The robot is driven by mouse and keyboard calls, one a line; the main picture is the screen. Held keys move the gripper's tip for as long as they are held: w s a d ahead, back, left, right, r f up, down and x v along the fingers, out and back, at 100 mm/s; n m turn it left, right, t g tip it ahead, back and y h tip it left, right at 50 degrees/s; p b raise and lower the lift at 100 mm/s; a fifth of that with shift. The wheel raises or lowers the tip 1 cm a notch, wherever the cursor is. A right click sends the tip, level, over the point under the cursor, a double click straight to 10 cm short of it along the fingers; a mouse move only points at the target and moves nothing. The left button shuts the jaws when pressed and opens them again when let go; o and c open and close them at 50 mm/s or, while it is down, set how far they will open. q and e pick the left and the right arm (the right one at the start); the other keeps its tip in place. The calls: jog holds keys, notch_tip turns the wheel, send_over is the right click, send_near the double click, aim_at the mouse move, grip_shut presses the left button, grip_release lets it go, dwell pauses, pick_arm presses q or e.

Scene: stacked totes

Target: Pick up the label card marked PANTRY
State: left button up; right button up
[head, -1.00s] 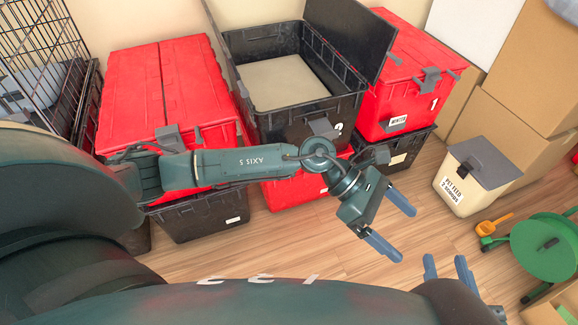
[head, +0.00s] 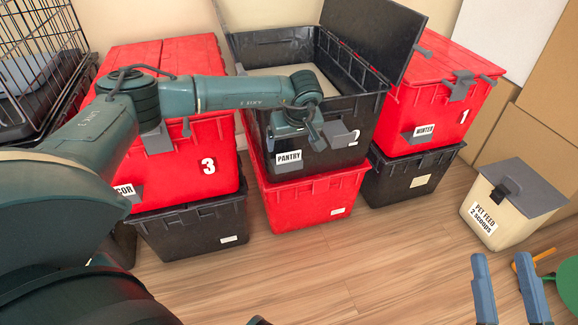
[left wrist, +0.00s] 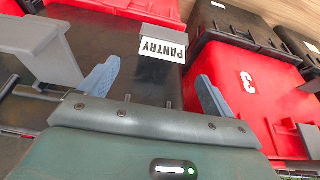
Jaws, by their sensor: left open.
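The PANTRY label card (head: 289,158) is white with black letters, on the front of the black tote (head: 355,108) marked 2. My left gripper (head: 306,142) is at the front of this tote, just above and right of the card in the head view. In the left wrist view my left gripper (left wrist: 157,70) is open and empty, with the card ahead between its two fingers. My right gripper (head: 502,258) is open and empty at the lower right, away from the totes.
A grey latch (head: 341,134) juts from the tote's front, and also shows near the left finger in the left wrist view (left wrist: 50,60). Red totes stand left (head: 170,165) and right (head: 440,95). A pet feed bin (head: 505,205) stands right.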

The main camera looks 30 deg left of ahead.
aim_at(289, 153)
pick_arm(q)
jog(key=b+x, duration=0.1)
jog(key=x, duration=0.1)
jog(key=b+x, duration=0.1)
jog(key=x, duration=0.1)
jog(key=b+x, duration=0.1)
jog(key=x, duration=0.1)
jog(key=shift+s+d+f, duration=0.1)
jog(key=shift+s+d, duration=0.05)
jog(key=shift+s, duration=0.15)
jog(key=shift+f, duration=0.1)
pick_arm(e)
jog(key=r+n+y, duration=0.1)
jog(key=r+n+t+y, duration=0.1)
jog(key=r, duration=0.1)
jog(key=r+n+y, duration=0.1)
jog(key=n+y, duration=0.1)
jog(key=shift+w+d+r+t, duration=0.1)
jog(key=shift+d+r+t, duration=0.15)
jog(key=shift+t, duration=0.05)
pick_arm(q)
jog(key=shift+c, duration=0.2)
jog(key=c, duration=1)
